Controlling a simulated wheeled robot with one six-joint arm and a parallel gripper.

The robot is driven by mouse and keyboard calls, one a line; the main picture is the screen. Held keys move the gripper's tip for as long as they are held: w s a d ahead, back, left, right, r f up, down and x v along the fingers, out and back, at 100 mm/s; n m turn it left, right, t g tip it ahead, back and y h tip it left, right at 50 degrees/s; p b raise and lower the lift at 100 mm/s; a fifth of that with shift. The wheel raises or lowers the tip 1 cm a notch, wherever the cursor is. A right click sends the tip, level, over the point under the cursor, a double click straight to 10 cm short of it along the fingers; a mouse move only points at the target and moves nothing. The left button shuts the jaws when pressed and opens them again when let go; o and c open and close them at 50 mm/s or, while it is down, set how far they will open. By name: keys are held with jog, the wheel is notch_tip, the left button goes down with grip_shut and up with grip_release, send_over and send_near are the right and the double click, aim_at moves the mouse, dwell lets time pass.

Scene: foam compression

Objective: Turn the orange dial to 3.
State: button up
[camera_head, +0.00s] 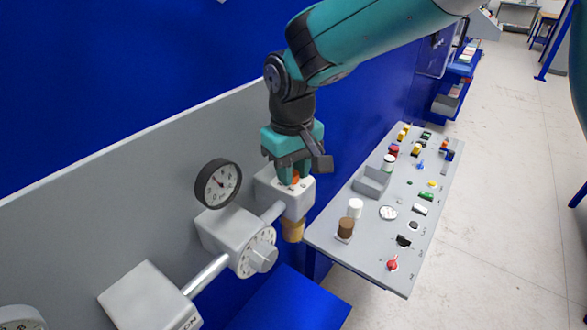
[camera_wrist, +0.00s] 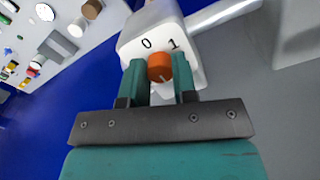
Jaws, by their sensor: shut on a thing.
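The orange dial (camera_wrist: 160,68) sits on a pale grey box (camera_wrist: 140,27) marked 0 and 1 in the wrist view. In the head view the dial (camera_head: 295,178) shows as a small orange patch on top of the box (camera_head: 299,202). My gripper (camera_wrist: 160,75) comes down on the dial with one teal finger on each side. It is shut on the dial. In the head view my gripper (camera_head: 293,172) hides most of the dial. A number 3 on the box is not visible, and the dial's pointer cannot be made out.
A pressure gauge (camera_head: 217,184) and a grey box with a numbered silver dial (camera_head: 260,258) stand left of the orange dial's box. A brown cylinder (camera_head: 292,231) hangs below it. A grey panel (camera_head: 340,236) with several knobs and buttons lies to the right.

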jog(key=shift+s+f, duration=0.1)
jog(key=shift+s, duration=0.05)
jog(key=o, duration=0.9)
jog(key=shift+r, duration=0.65)
notch_tip(320, 180, up, 16)
jog(key=b, duration=0.3)
jog(key=shift+r, duration=0.2)
jog(key=s+d+f+y+b, duration=0.1)
jog(key=s+d+f, duration=0.3)
jog(key=s, duration=0.3)
jog(key=s+d+f+y+b, duration=0.1)
jog(key=s+d+f, duration=0.4)
jog(key=s+f, duration=0.1)
jog(key=s+d+f+y+b, duration=0.1)
jog(key=s+d+f, duration=0.3)
jog(key=s, duration=0.4)
jog(key=shift+s+d+f+y, duration=0.3)
jog(key=shift+f+y, duration=0.15)
jog(key=shift+y, duration=0.15)
